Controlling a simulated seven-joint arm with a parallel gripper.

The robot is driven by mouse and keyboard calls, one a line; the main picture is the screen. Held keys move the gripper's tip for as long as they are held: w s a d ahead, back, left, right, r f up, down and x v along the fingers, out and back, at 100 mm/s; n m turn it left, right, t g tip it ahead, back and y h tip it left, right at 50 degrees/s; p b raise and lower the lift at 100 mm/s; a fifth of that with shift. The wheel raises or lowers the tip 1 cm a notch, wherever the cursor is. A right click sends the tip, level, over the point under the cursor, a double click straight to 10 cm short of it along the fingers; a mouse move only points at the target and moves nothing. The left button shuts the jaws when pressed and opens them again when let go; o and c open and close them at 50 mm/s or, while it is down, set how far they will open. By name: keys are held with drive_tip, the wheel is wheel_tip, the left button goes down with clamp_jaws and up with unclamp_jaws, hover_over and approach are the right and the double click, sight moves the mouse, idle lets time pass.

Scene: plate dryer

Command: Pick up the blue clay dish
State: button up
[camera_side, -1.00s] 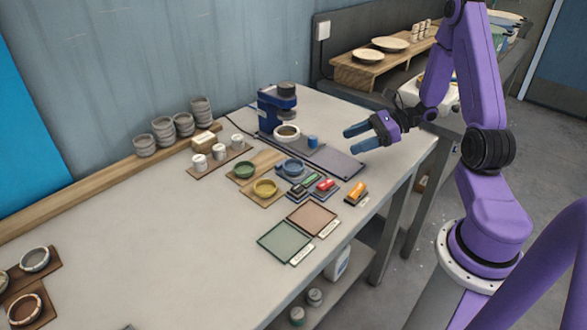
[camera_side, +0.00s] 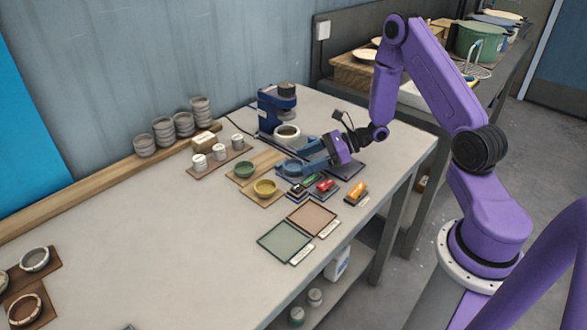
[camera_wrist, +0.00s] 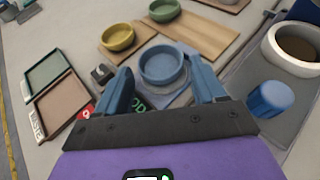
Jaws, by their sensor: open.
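The blue clay dish (camera_wrist: 161,65) is a small round bowl on a blue-grey square base in the wrist view. It lies just ahead of and between the two blue fingers of my gripper (camera_wrist: 163,88), which is open and empty. In the side view my gripper (camera_side: 301,158) hangs low over the table with its fingers reaching left over the dish's place. There the fingers hide most of the dish. I cannot tell whether a finger touches it.
A yellow dish (camera_side: 264,188) and a green dish (camera_side: 244,170) stand close left of my gripper. Stamps, including an orange one (camera_side: 356,191), lie in front. A blue machine (camera_side: 277,106) with a white ring (camera_wrist: 291,49) and a blue cylinder (camera_wrist: 270,98) are near.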

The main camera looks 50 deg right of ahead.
sight(299, 163)
drive_tip(key=shift+x, duration=1.5)
drive_tip(key=c, duration=0.8)
drive_tip(key=shift+r, duration=0.1)
